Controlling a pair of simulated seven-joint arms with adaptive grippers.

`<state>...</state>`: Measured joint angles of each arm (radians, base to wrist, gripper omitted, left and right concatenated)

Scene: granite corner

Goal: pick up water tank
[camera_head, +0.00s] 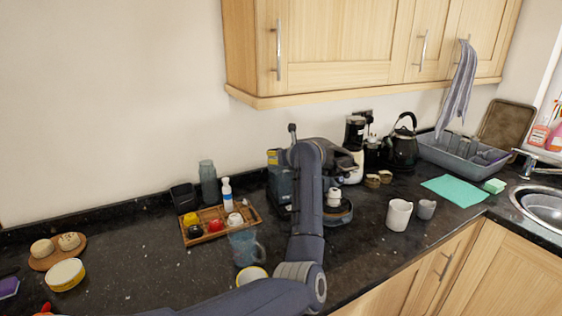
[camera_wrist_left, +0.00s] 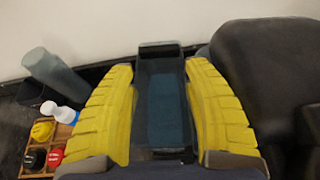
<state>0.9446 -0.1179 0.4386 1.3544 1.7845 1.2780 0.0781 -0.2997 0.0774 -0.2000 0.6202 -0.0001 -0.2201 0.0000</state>
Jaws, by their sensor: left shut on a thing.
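The water tank (camera_wrist_left: 165,105) is a dark blue-grey, see-through box, and in the left wrist view it stands between the two yellow finger pads of my left gripper (camera_wrist_left: 163,72). The pads press on its two sides, and the gripper is shut on it. In the head view the tank (camera_head: 281,185) shows at the left side of the dark coffee machine (camera_head: 340,213), below my left gripper (camera_head: 273,157). My arm hides much of the machine. I cannot tell whether the tank's bottom is still seated. My right gripper is not in view.
A wooden tray (camera_head: 218,228) with small coloured pots and a white-blue bottle (camera_head: 227,192) lies left of the machine. A grey-green canister (camera_head: 208,183) stands behind it. A glass jug (camera_head: 246,247) stands in front. The wall cabinet (camera_head: 330,50) hangs above. The counter's left middle is clear.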

